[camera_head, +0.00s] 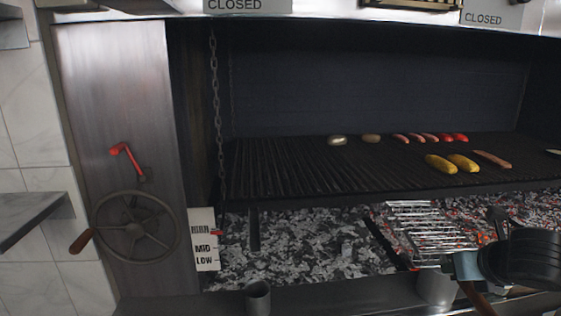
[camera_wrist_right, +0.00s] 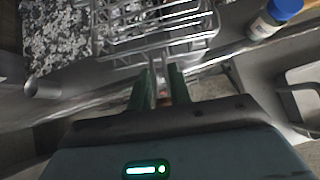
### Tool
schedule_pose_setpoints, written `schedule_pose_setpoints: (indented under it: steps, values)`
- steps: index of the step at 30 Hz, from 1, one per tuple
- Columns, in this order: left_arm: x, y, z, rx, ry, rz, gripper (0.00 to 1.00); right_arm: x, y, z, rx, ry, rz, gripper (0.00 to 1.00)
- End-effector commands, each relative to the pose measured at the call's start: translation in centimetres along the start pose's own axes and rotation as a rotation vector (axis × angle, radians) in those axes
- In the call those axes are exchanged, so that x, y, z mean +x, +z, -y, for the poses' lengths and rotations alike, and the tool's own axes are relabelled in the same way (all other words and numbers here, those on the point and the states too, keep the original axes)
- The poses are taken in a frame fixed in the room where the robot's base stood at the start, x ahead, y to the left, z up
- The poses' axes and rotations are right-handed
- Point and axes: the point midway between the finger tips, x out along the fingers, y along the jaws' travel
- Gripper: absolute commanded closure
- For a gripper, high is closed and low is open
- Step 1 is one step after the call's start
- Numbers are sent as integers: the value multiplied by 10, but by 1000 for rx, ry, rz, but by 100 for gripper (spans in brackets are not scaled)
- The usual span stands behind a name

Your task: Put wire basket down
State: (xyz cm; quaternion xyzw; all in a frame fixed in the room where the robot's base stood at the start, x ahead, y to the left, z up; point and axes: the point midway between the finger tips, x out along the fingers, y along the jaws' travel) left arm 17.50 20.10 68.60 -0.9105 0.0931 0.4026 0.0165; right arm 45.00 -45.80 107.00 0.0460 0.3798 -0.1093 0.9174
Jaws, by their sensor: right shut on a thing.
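The wire basket (camera_head: 425,228) is a flat, shiny metal cage at the lower right of the head view, seen over the ember bed in front of the grill grate. In the right wrist view the basket (camera_wrist_right: 150,28) extends away at the top. My right gripper (camera_head: 462,268) is shut on its handle, which shows between the fingers in the wrist view (camera_wrist_right: 160,88). A wooden handle end (camera_head: 478,300) sticks out below the gripper. I cannot tell whether the basket touches the coals or hangs above them. My left gripper is not in view.
The dark grate (camera_head: 290,170) holds corn (camera_head: 441,163), sausages and other food on its right half; its left is bare. Ash and coals (camera_head: 300,240) lie below. Cups (camera_head: 258,297) (camera_head: 437,287) stand along the front ledge. A blue-capped bottle (camera_wrist_right: 275,17) is right of the basket. A crank wheel (camera_head: 136,227) is left.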

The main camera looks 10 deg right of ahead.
Motion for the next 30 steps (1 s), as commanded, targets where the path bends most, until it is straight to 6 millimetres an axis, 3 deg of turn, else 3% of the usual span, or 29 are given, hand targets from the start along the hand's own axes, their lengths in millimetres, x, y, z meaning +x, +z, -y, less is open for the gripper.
schedule_pose_setpoints:
  steps: [5, 11, 20, 24, 30]
  values:
    - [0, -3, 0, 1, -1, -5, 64, 7, -10, -11, 3, 9, 5, 100]
    - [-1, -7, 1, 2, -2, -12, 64, 19, -29, -38, -11, 25, 8, 100]
    - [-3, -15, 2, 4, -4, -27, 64, 28, -54, -117, -66, 81, 12, 100]
    - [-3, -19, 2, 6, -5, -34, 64, 23, -60, -163, -101, 114, 12, 100]
    - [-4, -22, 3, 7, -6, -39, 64, 9, -64, -214, -145, 152, 10, 100]
